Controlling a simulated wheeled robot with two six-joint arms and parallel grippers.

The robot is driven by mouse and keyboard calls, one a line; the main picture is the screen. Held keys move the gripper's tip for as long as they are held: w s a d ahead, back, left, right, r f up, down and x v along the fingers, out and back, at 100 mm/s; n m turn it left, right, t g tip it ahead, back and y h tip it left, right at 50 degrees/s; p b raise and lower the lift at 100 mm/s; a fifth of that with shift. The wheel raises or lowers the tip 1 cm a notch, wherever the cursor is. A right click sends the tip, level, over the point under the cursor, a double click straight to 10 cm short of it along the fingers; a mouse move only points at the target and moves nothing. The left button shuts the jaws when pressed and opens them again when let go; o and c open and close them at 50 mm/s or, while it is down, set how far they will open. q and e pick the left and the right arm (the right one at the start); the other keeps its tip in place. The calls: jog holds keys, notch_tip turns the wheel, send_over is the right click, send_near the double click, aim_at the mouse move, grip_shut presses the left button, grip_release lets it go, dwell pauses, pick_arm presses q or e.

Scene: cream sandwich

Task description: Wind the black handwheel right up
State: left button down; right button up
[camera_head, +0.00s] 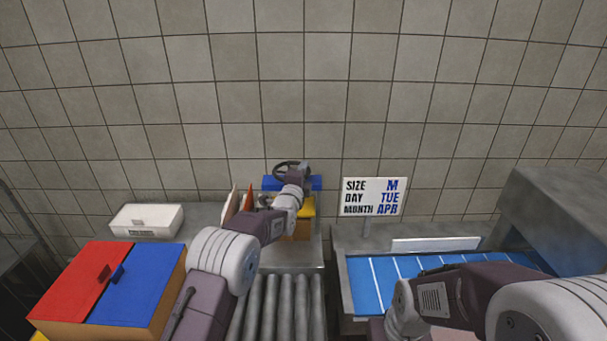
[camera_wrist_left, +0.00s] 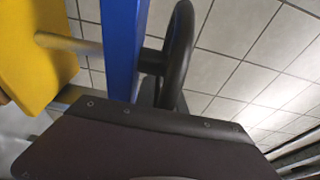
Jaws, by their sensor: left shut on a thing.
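The black handwheel (camera_head: 287,166) stands above a blue crossbar (camera_head: 271,183) against the tiled wall, at the back middle of the head view. My left gripper (camera_head: 294,176) is at the wheel's right side and shut on it; its fingertips are mostly hidden. In the left wrist view the wheel's rim (camera_wrist_left: 180,45) shows edge-on beside the blue bar (camera_wrist_left: 122,55), and the dark gripper body covers the foreground. The wheel's hub joins it to the bar. My right arm comes in from the right, but its fingers do not show.
A yellow block (camera_wrist_left: 35,50) sits beyond the blue bar. A roller conveyor (camera_head: 282,305) runs in front. A red and blue lidded box (camera_head: 75,283) and a white box (camera_head: 147,220) stand left. A size/day/month sign (camera_head: 374,197) and blue striped belt (camera_head: 408,268) are right.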

pick_arm(q)
jog(key=shift+w+d+n+y, duration=0.1)
jog(key=shift+n+y, duration=0.3)
jog(key=shift+y, duration=0.2)
jog(key=n+y+p, duration=0.1)
jog(key=p, duration=0.1)
jog(key=y+p, duration=0.1)
jog(key=p, duration=0.1)
jog(key=n+y+p, duration=0.1)
jog(key=y+p, duration=0.1)
jog(key=shift+w+a+r+n+t, duration=0.2)
jog(key=shift+w+r+n+t, duration=0.1)
jog(key=shift+w, duration=0.1)
jog(key=shift+w+a+f+n+y+p, duration=0.15)
jog(key=shift+n+y+p, duration=0.3)
jog(key=shift+y, duration=0.3)
jog(key=shift+w+a+f+n+y+p, duration=0.15)
jog(key=shift+n+y+p, duration=0.25)
jog(key=shift+y, duration=0.35)
jog(key=c, duration=1.7)
grip_release()
jog(key=shift+s+d, duration=0.1)
